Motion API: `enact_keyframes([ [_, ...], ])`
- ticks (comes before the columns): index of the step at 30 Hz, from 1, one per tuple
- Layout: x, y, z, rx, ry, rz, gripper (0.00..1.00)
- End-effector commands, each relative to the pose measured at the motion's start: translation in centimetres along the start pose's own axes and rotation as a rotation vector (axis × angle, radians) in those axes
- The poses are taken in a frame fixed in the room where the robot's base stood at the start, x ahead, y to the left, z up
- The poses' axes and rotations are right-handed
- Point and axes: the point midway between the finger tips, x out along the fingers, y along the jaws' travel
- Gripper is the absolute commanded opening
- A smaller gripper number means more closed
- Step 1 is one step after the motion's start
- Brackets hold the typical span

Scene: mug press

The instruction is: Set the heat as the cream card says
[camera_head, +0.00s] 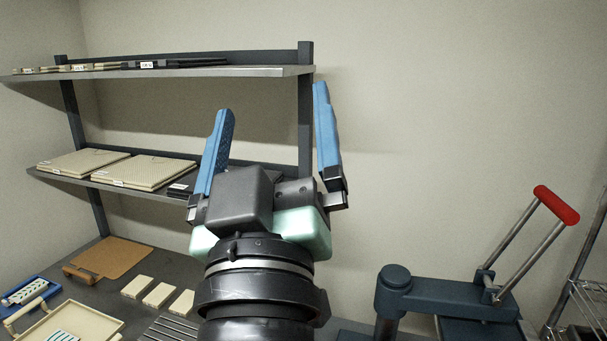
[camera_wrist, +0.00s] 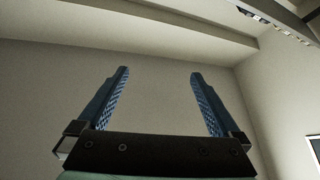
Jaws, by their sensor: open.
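My gripper (camera_head: 272,120) is open and empty, its two blue fingers pointing up in front of the shelf and the wall. It also shows in the wrist view (camera_wrist: 158,88), with only wall and ceiling between and beyond the fingers. A dark blue press (camera_head: 450,298) with a red-capped lever (camera_head: 556,204) raised stands at the lower right, apart from my gripper. I cannot make out a heat control on it; its lower part is cut off by the frame. I cannot pick out a card with readable heat writing.
A dark shelf rack (camera_head: 190,73) holds cream boards (camera_head: 144,171) at the left. Below, a worktop bears a brown board (camera_head: 112,257), cream blocks (camera_head: 160,294), a cream tray (camera_head: 100,312) and a blue tray (camera_head: 30,292). A wire rack (camera_head: 585,290) stands at the far right.

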Motion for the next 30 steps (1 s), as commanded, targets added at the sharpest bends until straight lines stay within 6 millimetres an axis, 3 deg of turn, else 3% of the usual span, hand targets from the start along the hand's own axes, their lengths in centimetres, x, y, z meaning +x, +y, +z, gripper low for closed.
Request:
enact_keyframes([
  [1, -0.3, 1.9, -2.6, 0.072, 0.070, 0.030, 1.00],
  [3, -0.8, 3.6, -5.5, 0.165, 0.152, 0.051, 1.00],
  [6, -1.6, 5.2, -8.2, 0.256, 0.232, 0.063, 1.00],
  [10, -2.2, 6.0, -9.6, 0.305, 0.276, 0.065, 1.00],
  [17, -2.2, 6.0, -9.6, 0.311, 0.277, 0.064, 0.98],
  [30, -2.1, 6.0, -9.5, 0.308, 0.274, 0.064, 0.19],
])
